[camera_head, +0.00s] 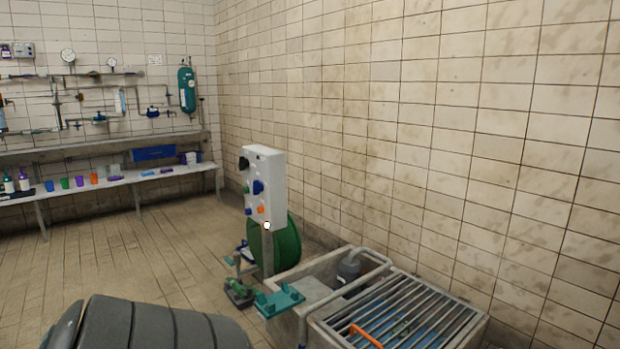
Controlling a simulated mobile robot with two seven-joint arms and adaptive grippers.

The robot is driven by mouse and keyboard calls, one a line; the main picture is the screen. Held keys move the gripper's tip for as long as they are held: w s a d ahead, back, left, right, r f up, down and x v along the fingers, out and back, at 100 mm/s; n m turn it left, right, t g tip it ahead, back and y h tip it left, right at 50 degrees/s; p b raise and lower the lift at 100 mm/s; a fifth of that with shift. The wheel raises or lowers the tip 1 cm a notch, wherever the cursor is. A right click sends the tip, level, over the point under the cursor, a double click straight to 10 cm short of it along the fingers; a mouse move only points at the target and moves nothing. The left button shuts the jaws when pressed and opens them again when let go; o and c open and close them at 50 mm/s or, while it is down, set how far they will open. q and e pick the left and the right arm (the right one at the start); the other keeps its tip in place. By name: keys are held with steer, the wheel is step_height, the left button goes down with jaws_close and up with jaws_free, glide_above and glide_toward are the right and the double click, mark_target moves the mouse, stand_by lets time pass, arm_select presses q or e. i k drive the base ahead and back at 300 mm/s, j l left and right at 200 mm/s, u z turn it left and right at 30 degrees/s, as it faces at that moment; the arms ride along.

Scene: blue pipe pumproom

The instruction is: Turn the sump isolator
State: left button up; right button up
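A white control box (265,185) stands on a post beside the sump, in the middle of the head view. Its left-facing side carries a black knob (244,163) near the top, a blue knob (258,187) and smaller green and orange parts lower down. I cannot read any label, so I cannot tell which part is the sump isolator. A pale round part (267,226) sits at the box's lower edge. The concrete sump (300,278) holds a grey pump (349,267). Neither of my grippers shows.
A green drum (287,243) stands behind the post. Teal and dark fittings (280,301) stand at the sump's left. A metal grating (400,320) with an orange handle (366,336) covers its near part. A bench (100,181) with coloured cups stands far left. The tiled floor between is clear.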

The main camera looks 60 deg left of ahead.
mark_target(243, 161)
steer(key=u, duration=2.45)
steer(key=i+j+z, duration=0.1)
steer(key=i, duration=0.3)
steer(key=i+j, duration=0.25)
steer(key=i, duration=0.2)
steer(key=i+j+z, duration=0.15)
steer(key=i, duration=0.25)
